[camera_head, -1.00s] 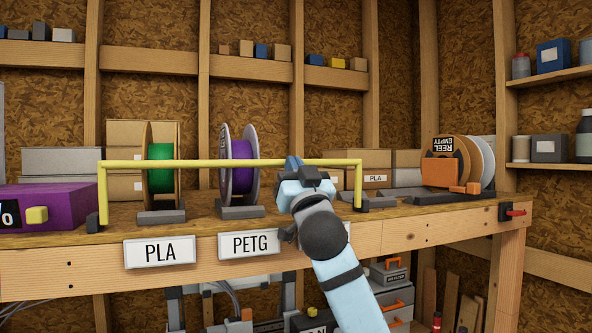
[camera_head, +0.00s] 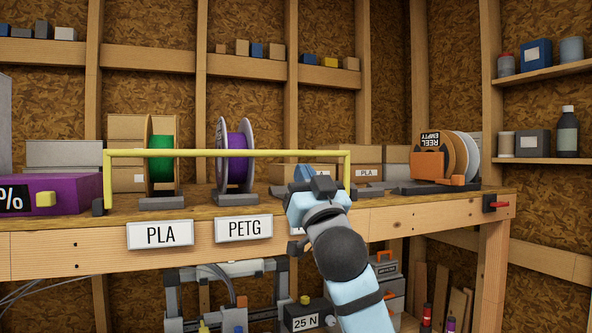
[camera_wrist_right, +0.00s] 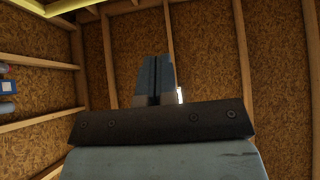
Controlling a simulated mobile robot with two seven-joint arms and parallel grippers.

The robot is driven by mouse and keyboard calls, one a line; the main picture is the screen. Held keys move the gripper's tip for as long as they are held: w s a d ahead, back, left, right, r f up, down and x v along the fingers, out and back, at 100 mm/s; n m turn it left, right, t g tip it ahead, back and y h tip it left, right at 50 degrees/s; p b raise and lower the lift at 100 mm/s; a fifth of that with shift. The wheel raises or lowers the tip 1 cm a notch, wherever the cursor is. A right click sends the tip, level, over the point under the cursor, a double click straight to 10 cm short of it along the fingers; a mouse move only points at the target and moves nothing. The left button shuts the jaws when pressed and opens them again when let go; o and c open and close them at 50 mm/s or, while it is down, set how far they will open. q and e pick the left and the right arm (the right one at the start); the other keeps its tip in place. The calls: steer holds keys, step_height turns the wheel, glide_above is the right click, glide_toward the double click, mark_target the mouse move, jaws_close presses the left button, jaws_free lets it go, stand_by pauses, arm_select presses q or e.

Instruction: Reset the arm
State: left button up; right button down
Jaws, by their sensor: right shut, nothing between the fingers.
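My right arm comes up from the bottom right in the head view. Its gripper (camera_head: 303,176) is at the front edge of the workbench, below the yellow bar, with nothing held. In the right wrist view the two blue-grey fingers (camera_wrist_right: 153,80) are together and empty, with the panelled wall behind them. My left gripper shows in neither view.
The yellow bar (camera_head: 225,153) spans the workbench (camera_head: 200,212). Behind it stand a green spool (camera_head: 160,165) and a purple spool (camera_head: 238,165). An orange reel holder (camera_head: 430,168) stands right, a purple box (camera_head: 75,193) left. Signs (camera_head: 160,235) hang on the front.

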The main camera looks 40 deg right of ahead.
steer(key=w+a+f+n+g+y, duration=0.1)
steer(key=a+f+n+g+y, duration=0.25)
steer(key=f, duration=1.75)
steer(key=w+a+f+n+g+y, duration=0.1)
steer(key=a+f+n+g+y, duration=0.25)
steer(key=f, duration=1.85)
steer(key=s+a+f+g+y, duration=0.1)
steer(key=s+a+f+g, duration=0.2)
steer(key=s+f, duration=0.9)
steer(key=s+a+f+m+g+y, duration=0.1)
steer(key=s+a+f+g, duration=0.3)
steer(key=s+f, duration=0.9)
steer(key=a+f, duration=0.3)
steer(key=f, duration=0.3)
steer(key=shift+s, duration=0.1)
